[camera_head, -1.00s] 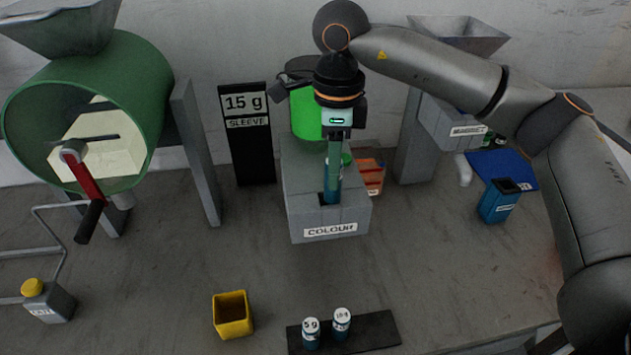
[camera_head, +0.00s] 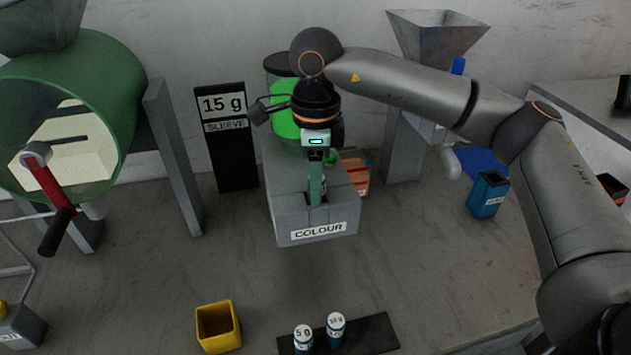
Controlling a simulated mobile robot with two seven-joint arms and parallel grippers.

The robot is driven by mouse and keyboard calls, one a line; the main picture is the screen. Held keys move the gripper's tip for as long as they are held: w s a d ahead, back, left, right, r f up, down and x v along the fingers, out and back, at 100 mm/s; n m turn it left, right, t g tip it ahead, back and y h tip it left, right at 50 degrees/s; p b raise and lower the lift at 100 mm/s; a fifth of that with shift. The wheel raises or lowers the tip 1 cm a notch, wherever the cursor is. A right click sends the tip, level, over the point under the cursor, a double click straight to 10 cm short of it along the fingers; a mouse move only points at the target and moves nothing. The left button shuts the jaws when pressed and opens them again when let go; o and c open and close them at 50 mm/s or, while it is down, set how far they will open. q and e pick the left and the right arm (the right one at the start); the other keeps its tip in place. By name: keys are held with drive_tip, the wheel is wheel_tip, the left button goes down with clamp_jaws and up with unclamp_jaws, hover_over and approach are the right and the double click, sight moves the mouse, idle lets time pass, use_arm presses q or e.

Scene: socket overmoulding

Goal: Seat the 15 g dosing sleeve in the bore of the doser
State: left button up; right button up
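The doser (camera_head: 285,222) is a grey block labelled COLOUR, with a dark bore in its top. My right gripper (camera_head: 316,190) points straight down over it, and its teal fingers reach to the bore opening. The 15 g dosing sleeve cannot be made out; the bore walls and the fingers would hide it. Whether the fingers are closed on it or apart does not show. A dark sign (camera_head: 226,132) behind on the left reads 15 g SLEEVE. My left gripper is not in view.
Sleeves marked 5 g (camera_head: 303,338) and apparently 10 g (camera_head: 336,328) stand on a dark rack (camera_head: 375,335) in front. A yellow bin (camera_head: 219,328) sits front left, a blue container (camera_head: 488,196) right. A green drum (camera_head: 110,95) with a red-handled crank stands left. The table's middle is fairly clear.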

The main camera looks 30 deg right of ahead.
drive_tip(key=o, duration=0.3)
wheel_tip(320, 180, up, 13)
drive_tip(key=p, duration=0.1)
drive_tip(key=shift+f+p, duration=0.2)
drive_tip(key=shift+p, duration=0.15)
idle(0.5)
